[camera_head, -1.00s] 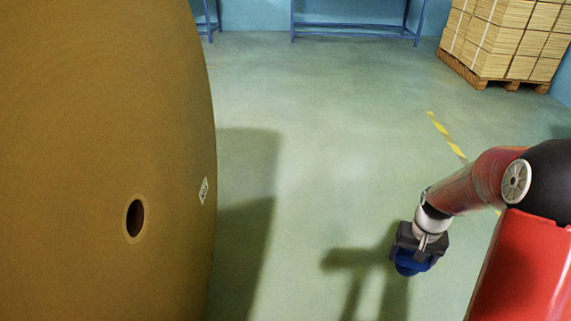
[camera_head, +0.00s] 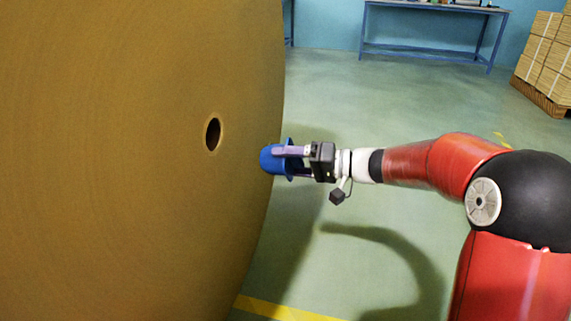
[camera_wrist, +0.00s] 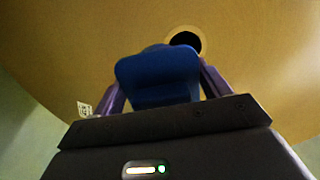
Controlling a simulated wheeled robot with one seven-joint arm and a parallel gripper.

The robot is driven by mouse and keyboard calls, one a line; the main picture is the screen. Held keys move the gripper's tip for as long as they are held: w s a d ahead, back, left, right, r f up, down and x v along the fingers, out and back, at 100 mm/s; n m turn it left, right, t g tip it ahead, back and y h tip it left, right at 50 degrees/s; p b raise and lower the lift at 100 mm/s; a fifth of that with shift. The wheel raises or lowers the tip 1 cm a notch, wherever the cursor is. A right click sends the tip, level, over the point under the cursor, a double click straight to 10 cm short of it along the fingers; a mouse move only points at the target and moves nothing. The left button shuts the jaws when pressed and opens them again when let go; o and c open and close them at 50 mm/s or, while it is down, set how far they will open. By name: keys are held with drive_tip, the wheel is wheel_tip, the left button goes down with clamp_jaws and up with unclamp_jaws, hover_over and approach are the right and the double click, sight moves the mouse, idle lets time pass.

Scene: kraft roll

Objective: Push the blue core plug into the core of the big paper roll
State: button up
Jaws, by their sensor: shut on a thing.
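The big paper roll (camera_head: 120,160) fills the left of the head view, with its flat brown end facing my arm. Its core (camera_head: 213,134) is a dark round hole with a pale rim; it also shows in the wrist view (camera_wrist: 186,40), partly covered by the plug. My gripper (camera_head: 292,161) is shut on the blue core plug (camera_head: 269,159), which points left toward the roll face. In the head view the plug is right of the core and slightly lower. In the wrist view the blue plug (camera_wrist: 158,78) sits between the purple fingers. I cannot tell whether it touches the roll.
A blue workbench (camera_head: 430,50) stands by the back wall. A strapped stack on a pallet (camera_head: 545,65) is at the upper right. A yellow floor line (camera_head: 285,308) runs near the bottom. The floor between roll and bench is clear.

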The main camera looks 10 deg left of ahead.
sight(289, 144)
drive_tip(key=r, duration=0.1)
drive_tip(key=a+r+y, duration=0.1)
drive_tip(key=r, duration=0.1)
drive_tip(key=shift+w+r+b, duration=0.2)
drive_tip(key=shift+r+b, duration=0.05)
drive_tip(key=shift+b, duration=0.1)
drive_tip(key=shift+w+a+r, duration=0.1)
drive_tip(key=shift+a+r, duration=0.15)
drive_tip(key=shift+r, duration=0.2)
drive_tip(key=a+p, duration=0.3)
drive_tip(key=a, duration=0.4)
drive_tip(key=shift+w, duration=0.25)
drive_tip(key=shift+f, duration=0.1)
drive_tip(key=shift+s+f+b, duration=0.1)
drive_tip(key=shift+s+b, duration=0.1)
drive_tip(key=shift+b, duration=0.4)
drive_tip(key=shift+f+b, duration=0.1)
drive_tip(key=shift+b, duration=0.45)
drive_tip(key=shift+a, duration=0.45)
drive_tip(key=shift+a+b, duration=0.35)
drive_tip(key=shift+a, duration=0.2)
drive_tip(key=shift+w+a, duration=0.1)
drive_tip(key=shift+a, duration=0.25)
